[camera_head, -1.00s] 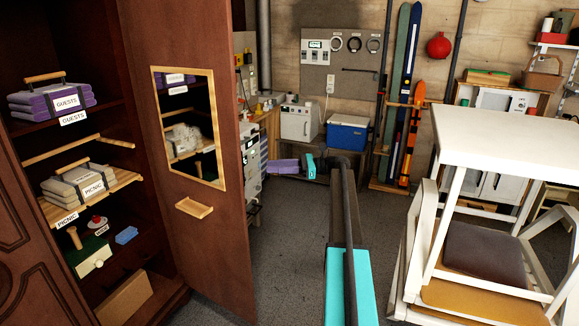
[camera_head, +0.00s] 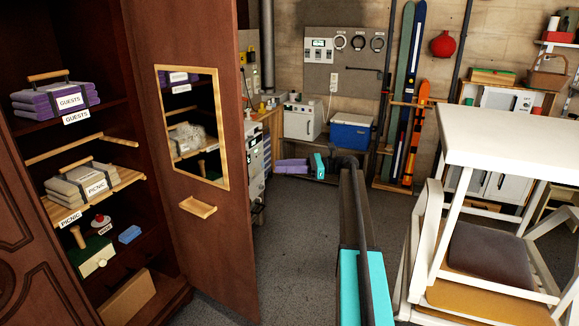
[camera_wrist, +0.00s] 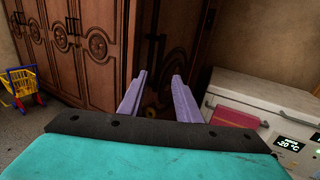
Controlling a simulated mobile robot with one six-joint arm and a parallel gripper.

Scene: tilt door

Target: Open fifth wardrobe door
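The brown wooden wardrobe (camera_head: 30,230) stands at the left in the head view. One wardrobe door (camera_head: 215,245), with a mirror and a small wooden tray on its inner face, stands swung open. I cannot tell which door is the fifth. My gripper (camera_head: 293,166) is beyond and right of the open door in the head view. In the wrist view its two purple fingers (camera_wrist: 159,76) are spread with nothing between them, apart from the doors.
Wardrobe shelves hold purple folded towels (camera_head: 60,98), a picnic bundle (camera_head: 85,180) and boxes. White stacked chairs and a table (camera_head: 520,140) stand at the right. A white freezer (camera_wrist: 265,110) is right of my gripper; a toy cart (camera_wrist: 20,85) is left. Grey floor (camera_head: 300,270) lies open between.

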